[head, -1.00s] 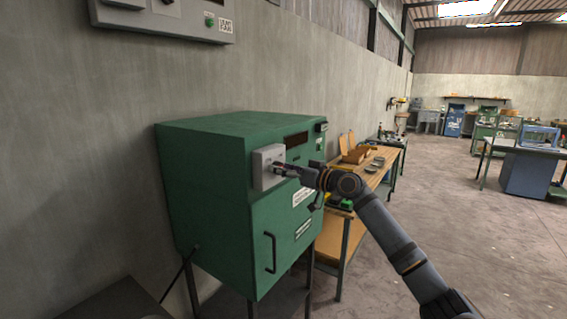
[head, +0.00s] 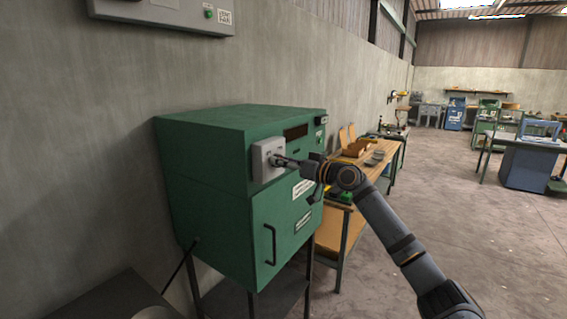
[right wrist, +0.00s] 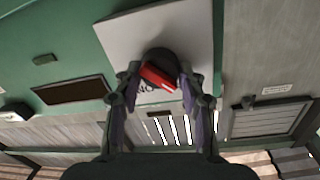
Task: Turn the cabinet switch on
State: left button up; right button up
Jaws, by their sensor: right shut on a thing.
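The green cabinet (head: 210,180) stands against the wall on legs. A light grey switch box (head: 262,160) is on the upper part of its front. My right gripper (head: 280,160) reaches the box from the right. In the right wrist view, the switch, a dark round knob with a red bar (right wrist: 158,76), sits on the pale box plate (right wrist: 120,35). The fingers of my right gripper (right wrist: 159,88) stand on both sides of the knob, shut on it. The red bar lies tilted in that view. Lettering beside the knob is partly hidden. My left gripper is not in view.
A wooden workbench (head: 330,236) with boxes and small items stands just right of the cabinet. A grey wall panel (head: 165,14) hangs above left. The cabinet door has a black handle (head: 270,245). The floor (head: 440,210) to the right is clear.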

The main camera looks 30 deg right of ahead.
jog(key=shift+w+d+m+g+y+p, duration=0.2)
jog(key=shift+m+p, duration=0.75)
jog(key=shift+m, duration=3.15)
jog(key=shift+s+d+m+g+y+p, duration=0.15)
jog(key=shift+m+g+p, duration=0.5)
jog(key=shift+m, duration=3.45)
jog(key=shift+a+t+p, duration=0.1)
jog(key=shift+t+p, duration=0.15)
jog(key=shift+p, duration=0.05)
jog(key=o, duration=1.1)
jog(key=shift+y, duration=0.25)
jog(key=shift+o, duration=0.2)
